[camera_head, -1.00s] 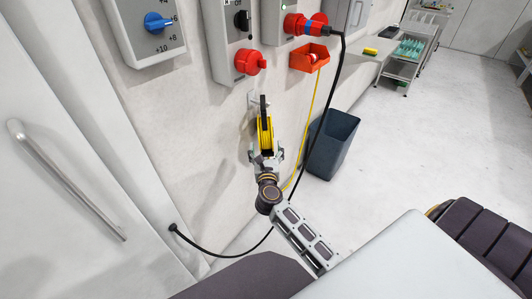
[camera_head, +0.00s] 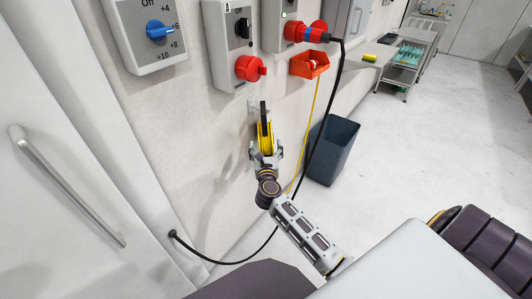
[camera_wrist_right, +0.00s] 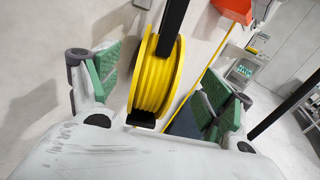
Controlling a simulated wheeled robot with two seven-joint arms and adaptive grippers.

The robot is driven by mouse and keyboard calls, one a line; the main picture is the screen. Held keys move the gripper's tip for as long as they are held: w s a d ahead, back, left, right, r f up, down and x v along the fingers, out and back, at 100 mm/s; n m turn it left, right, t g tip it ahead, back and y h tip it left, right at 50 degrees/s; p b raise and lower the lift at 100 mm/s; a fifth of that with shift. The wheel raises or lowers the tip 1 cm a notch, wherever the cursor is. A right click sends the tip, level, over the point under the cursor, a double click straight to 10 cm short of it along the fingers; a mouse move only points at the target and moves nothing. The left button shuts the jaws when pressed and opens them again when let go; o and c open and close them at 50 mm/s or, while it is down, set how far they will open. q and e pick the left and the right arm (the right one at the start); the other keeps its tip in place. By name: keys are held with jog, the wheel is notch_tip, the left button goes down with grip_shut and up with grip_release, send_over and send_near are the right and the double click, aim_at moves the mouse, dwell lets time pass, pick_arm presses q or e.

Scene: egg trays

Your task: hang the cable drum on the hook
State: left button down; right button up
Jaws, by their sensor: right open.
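The yellow cable drum (camera_head: 265,138) with its black handle (camera_head: 263,112) is upright against the wall, at a small light wall bracket (camera_head: 252,104), which appears to be the hook. The contact between handle and hook is too small to make out. My right gripper (camera_head: 266,154) is at the drum's lower end. In the right wrist view the drum (camera_wrist_right: 158,80) stands between the spread green finger pads, with a gap on both sides. The right gripper is open. My left gripper is not in view.
Switch boxes with a red socket (camera_head: 250,68) and a red plug (camera_head: 308,33) are above the drum. A black cable (camera_head: 325,110) and a yellow cable (camera_head: 310,130) hang to its right. A dark bin (camera_head: 333,150) stands beside them. An orange-red tray (camera_head: 309,65) is on the wall.

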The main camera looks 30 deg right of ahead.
aim_at(265, 137)
jog(key=shift+x, duration=3.15)
jog(key=shift+b+x, duration=0.3)
jog(key=shift+x, duration=0.75)
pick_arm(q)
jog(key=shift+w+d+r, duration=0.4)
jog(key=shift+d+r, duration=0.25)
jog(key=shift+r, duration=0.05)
pick_arm(e)
jog(key=shift+w+d, duration=0.35)
jog(key=shift+w, duration=0.2)
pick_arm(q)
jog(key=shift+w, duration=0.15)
